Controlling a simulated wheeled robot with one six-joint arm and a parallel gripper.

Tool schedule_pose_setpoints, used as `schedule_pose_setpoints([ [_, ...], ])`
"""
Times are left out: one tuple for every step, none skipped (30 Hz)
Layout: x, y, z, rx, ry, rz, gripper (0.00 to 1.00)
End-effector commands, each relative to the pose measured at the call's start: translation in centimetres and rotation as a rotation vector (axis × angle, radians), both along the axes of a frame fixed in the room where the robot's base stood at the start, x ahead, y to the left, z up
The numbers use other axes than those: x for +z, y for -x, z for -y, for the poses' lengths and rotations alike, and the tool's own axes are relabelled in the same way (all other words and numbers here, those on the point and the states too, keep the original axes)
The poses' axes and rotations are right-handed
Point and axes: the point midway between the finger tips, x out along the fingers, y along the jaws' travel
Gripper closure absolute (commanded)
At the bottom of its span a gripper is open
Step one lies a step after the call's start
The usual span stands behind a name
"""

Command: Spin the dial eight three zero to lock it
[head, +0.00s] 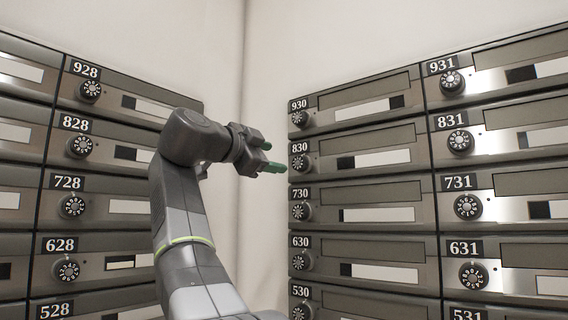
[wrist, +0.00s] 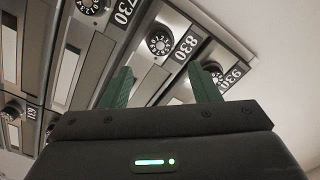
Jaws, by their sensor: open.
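The dial of box 830 (head: 301,163) is a round black knob with a silver numbered face, just below the 830 label plate (head: 299,148). In the wrist view the 830 dial (wrist: 160,41) shows upper middle, beyond and between the fingertips, with its label (wrist: 193,47) beside it. My gripper (head: 270,157) has green fingers and reaches from the left towards the 830 dial, a little short of it. In the wrist view my gripper (wrist: 162,80) is open with nothing between its fingers. The dial appears apart from the fingers.
Dial 930 (head: 299,119) is close above and dial 730 (head: 302,212) close below. The right bank of mailboxes continues with dial 831 (head: 461,142). Another bank with dial 828 (head: 80,146) stands at left, behind my arm. A bare wall corner (head: 243,90) lies between the banks.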

Motion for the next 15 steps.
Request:
schedule_pose_setpoints([
  [0.0,0.8,-0.7,0.005,0.000,0.000,0.44],
  [0.0,1.2,-1.0,0.004,0.000,0.000,0.44],
  [-0.1,1.7,-1.3,0.004,-0.001,-0.001,0.44],
  [0.0,2.0,-1.5,0.004,-0.001,0.000,0.44],
  [0.0,2.3,-1.8,0.004,-0.001,0.000,0.44],
  [0.0,2.6,-2.0,0.003,-0.001,0.001,0.44],
  [0.0,2.9,-2.1,0.002,-0.001,0.000,0.44],
  [0.0,3.0,-2.3,0.002,-0.002,0.000,0.44],
  [0.0,3.3,-2.5,0.002,0.000,0.000,0.44],
  [0.0,3.4,-2.5,0.002,0.000,0.000,0.44],
  [0.0,3.5,-2.6,0.001,0.000,0.000,0.44],
  [0.0,3.6,-2.7,0.000,0.001,-0.001,0.44],
  [0.0,3.6,-2.7,0.000,0.001,-0.001,0.44],
  [0.0,3.7,-2.7,0.000,0.001,-0.001,0.44],
  [0.0,3.7,-2.7,0.000,0.000,0.000,0.44],
])
